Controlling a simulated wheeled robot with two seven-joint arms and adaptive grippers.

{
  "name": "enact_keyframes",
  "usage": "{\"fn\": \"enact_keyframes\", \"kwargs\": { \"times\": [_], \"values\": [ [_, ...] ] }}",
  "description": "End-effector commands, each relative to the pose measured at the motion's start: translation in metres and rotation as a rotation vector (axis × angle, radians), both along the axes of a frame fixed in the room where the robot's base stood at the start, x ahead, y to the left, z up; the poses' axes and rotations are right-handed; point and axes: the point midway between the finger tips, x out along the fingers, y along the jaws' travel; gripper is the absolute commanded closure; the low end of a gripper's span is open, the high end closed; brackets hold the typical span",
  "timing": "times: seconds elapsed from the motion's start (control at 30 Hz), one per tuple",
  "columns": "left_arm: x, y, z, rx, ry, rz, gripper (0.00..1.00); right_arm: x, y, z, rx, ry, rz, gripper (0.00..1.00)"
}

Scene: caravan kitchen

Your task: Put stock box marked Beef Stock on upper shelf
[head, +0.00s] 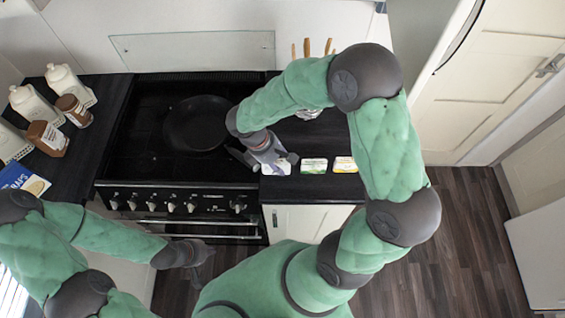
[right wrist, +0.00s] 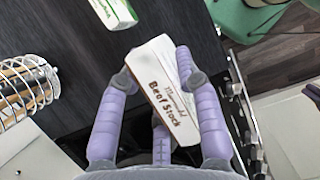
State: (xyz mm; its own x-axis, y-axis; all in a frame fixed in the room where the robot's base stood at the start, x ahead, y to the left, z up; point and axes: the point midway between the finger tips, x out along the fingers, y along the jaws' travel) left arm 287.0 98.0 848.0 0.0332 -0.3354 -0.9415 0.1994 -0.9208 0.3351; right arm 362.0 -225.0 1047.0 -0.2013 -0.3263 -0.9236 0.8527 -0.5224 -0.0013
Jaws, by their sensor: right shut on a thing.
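The Beef Stock box (right wrist: 165,92) is white with brown lettering reading "Beef Stock" in the right wrist view. The purple fingers of my right gripper (right wrist: 155,80) are shut on it from both sides. In the head view my right gripper (head: 268,160) is at the counter's left edge beside the stove, and the box (head: 280,167) shows only in part beneath it. I cannot tell whether the box touches the counter. My left gripper (head: 195,258) hangs low in front of the oven, and its fingers are too unclear to judge. The upper shelf is not recognisable in these views.
A green-and-white box (head: 314,166) and a yellow-and-white box (head: 345,164) lie right of the held box. A black pan (head: 197,123) sits on the stove. Bottles and jars (head: 72,108) crowd the left counter. A wire utensil holder (right wrist: 25,88) stands nearby.

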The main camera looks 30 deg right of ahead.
Motion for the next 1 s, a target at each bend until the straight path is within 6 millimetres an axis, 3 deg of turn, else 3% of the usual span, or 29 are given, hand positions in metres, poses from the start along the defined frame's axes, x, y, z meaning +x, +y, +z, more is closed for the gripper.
{"fn": "enact_keyframes", "kwargs": {
  "times": [0.1, 0.23, 0.57, 0.8, 1.0],
  "values": [
    [0.000, 0.000, -0.003, 0.000, 0.000, 0.000, 1.00, 0.012, -0.012, -0.023, 0.000, 0.005, -0.003, 1.00],
    [0.000, 0.000, -0.005, 0.000, 0.000, 0.000, 1.00, 0.023, -0.021, -0.040, 0.000, 0.003, -0.002, 1.00],
    [0.000, 0.000, -0.006, 0.000, 0.000, 0.000, 1.00, 0.035, -0.031, -0.058, 0.000, 0.002, -0.001, 1.00],
    [0.000, 0.000, -0.009, 0.000, 0.000, 0.000, 1.00, 0.037, -0.032, -0.088, 0.000, 0.001, 0.000, 1.00],
    [0.000, 0.000, -0.008, 0.000, 0.000, 0.000, 1.00, 0.037, -0.032, -0.089, 0.000, -0.001, 0.000, 1.00]
  ]
}}
